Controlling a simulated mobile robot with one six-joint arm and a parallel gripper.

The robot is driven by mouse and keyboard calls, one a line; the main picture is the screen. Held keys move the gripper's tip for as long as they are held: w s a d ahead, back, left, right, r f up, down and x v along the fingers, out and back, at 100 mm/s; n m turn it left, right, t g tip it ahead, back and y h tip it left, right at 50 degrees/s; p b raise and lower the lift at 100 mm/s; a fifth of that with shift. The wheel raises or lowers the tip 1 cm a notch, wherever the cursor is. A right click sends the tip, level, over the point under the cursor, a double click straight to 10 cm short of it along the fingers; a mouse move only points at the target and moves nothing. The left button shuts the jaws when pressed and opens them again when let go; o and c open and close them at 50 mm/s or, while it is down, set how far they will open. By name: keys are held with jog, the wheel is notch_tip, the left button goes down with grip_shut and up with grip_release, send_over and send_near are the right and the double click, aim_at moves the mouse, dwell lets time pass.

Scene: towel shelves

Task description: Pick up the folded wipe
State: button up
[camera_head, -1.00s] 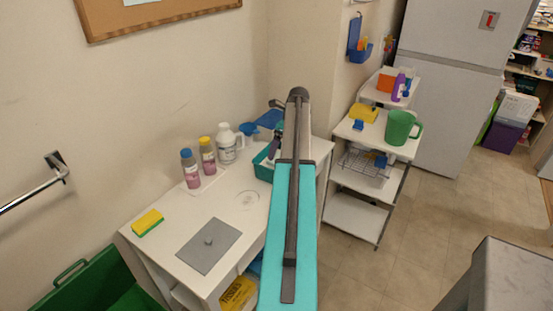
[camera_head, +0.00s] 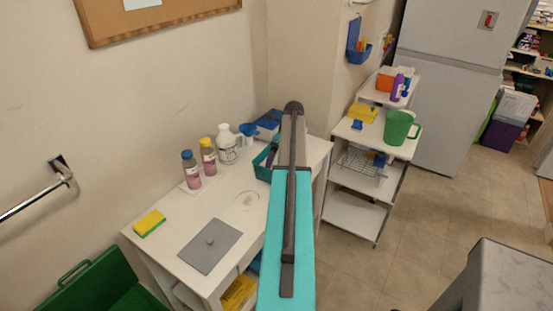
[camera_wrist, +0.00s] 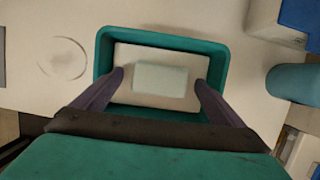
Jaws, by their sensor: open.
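In the wrist view the folded wipe (camera_wrist: 161,77) is a small pale, whitish-green rectangle. It lies on a larger white rectangle (camera_wrist: 190,97) inside a teal tray (camera_wrist: 104,55). My gripper (camera_wrist: 160,78) is open, with one dark finger on each side of the wipe and gaps between. I cannot tell how far above the wipe the fingertips are. In the head view the teal tray (camera_head: 264,162) stands on the white table, partly hidden by my arm, and the wipe is hidden there.
The white table (camera_head: 250,220) also holds several bottles, including a white one (camera_head: 227,145), a yellow sponge (camera_head: 150,222) and a grey plate (camera_head: 210,246). A blue-teal cylinder (camera_wrist: 293,83) stands close to the tray's right. A white cart (camera_head: 350,131) is at the right.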

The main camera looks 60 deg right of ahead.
dwell(0.4)
jog(key=c, duration=1.1)
jog(key=shift+r, duration=0.15)
jog(key=shift+r+b, duration=0.6)
jog(key=shift+r, duration=0.2)
jog(key=shift+b+v, duration=0.5)
jog(key=shift+v, duration=0.3)
jog(key=s+r+b, duration=0.1)
jog(key=s+b, duration=0.3)
jog(key=s, duration=1.1)
jog(key=shift+s+r, duration=0.25)
jog(key=shift+r, duration=0.05)
jog(key=shift+a, duration=0.1)
